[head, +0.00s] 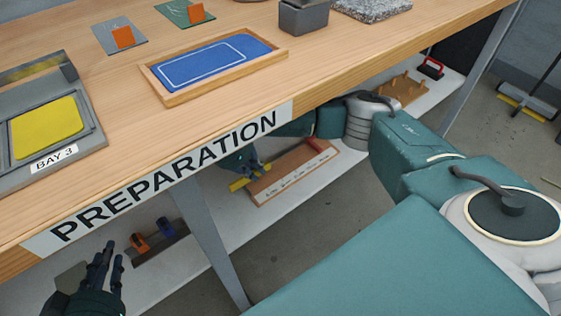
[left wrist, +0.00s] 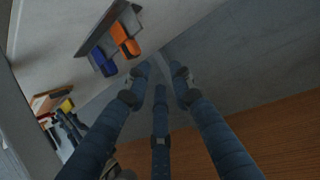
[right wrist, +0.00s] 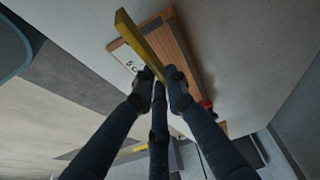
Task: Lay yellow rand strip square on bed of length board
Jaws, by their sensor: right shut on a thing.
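The length board (head: 285,178), a wooden board with a pale marked strip and a red block at its far end, lies on the low shelf; it also shows in the right wrist view (right wrist: 185,50). My right gripper (head: 247,168) is shut on the yellow rand strip (right wrist: 140,44) at the board's near-left end. In the head view, part of the strip (head: 238,185) sticks out left of the board. In the right wrist view it crosses the board at an angle; I cannot tell whether they touch. My left gripper (head: 108,252) is open and empty, near the bench's front edge.
The bench top (head: 120,130) overhangs the shelf (head: 215,232). A rack with orange and blue pieces (head: 160,245) stands on the shelf at left, beside a grey bench leg (head: 210,235). A pegged wooden block (head: 400,88) and red-handled item (head: 431,68) lie further right.

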